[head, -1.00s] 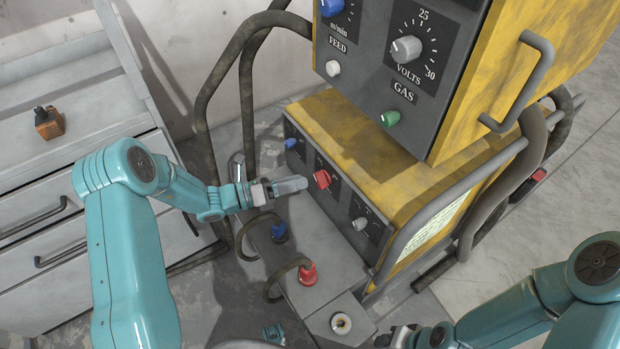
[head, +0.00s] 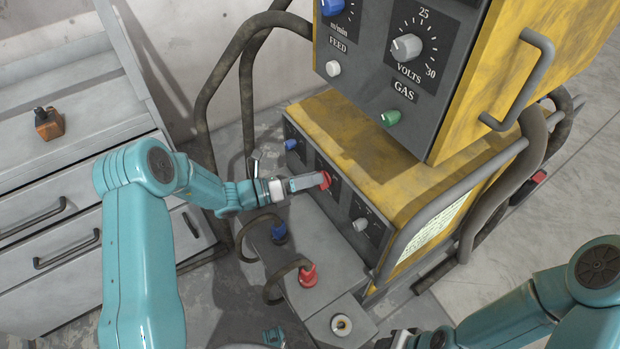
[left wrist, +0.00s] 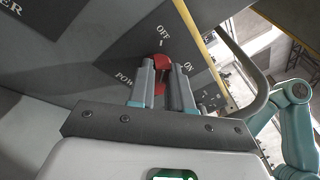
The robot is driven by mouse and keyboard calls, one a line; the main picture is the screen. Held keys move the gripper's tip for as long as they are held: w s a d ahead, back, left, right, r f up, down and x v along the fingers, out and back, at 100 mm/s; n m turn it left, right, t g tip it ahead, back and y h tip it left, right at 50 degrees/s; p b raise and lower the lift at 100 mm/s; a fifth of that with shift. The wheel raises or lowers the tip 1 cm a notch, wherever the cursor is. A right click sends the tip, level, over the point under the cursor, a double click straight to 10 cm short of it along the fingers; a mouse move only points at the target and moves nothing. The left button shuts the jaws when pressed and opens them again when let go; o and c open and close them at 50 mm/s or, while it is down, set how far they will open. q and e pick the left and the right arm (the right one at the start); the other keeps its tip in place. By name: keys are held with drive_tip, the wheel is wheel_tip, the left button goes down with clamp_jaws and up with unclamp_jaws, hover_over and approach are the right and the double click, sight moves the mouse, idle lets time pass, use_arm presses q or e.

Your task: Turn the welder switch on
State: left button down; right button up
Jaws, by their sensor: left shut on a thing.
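The red switch (head: 326,180) is on the lower dark panel of the yellow welder (head: 360,130), between a blue knob (head: 291,145) and a grey knob (head: 360,224). My left gripper (head: 318,182) is at the red switch with its fingers shut on it. In the left wrist view the red switch (left wrist: 161,64) shows between and beyond the two fingertips (left wrist: 163,72), under the label OFF, with ON to its right. The fingers hide part of the switch. My right gripper (head: 398,338) is at the bottom edge, mostly cut off, and its jaws cannot be made out.
Blue (head: 279,232) and red (head: 308,275) cable plugs sit on the ledge below the panel. A bent handrail (head: 440,205) runs along the welder's right side. A drawer cabinet (head: 60,170) with a small orange-brown object (head: 48,123) stands at the left.

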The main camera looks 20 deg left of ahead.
use_arm(q)
drive_tip(key=shift+m, duration=0.3)
drive_tip(key=shift+s+d+r+m+t+y+b, duration=0.2)
drive_tip(key=shift+m+y+b, duration=0.7)
drive_tip(key=shift+m+b, duration=1.75)
drive_tip(key=shift+s+d+m+t+y+b, duration=0.3)
drive_tip(key=shift+m+y+b, duration=0.6)
drive_tip(key=shift+m+b, duration=1.75)
drive_tip(key=shift+s+d+r+m+y+b, duration=0.1)
drive_tip(key=shift+d+m+y+b, duration=0.2)
drive_tip(key=shift+m+y+b, duration=1.45)
use_arm(e)
drive_tip(key=w+d+f+t+b, duration=0.1)
drive_tip(key=w+f+b, duration=0.2)
drive_tip(key=f, duration=1.3)
drive_tip(key=shift+d+f+m, duration=0.3)
use_arm(q)
drive_tip(key=shift+h, duration=0.85)
use_arm(e)
drive_tip(key=shift+w, duration=0.1)
use_arm(q)
drive_tip(key=c, duration=1.1)
unclamp_jaws()
drive_tip(key=shift+o, duration=0.2)
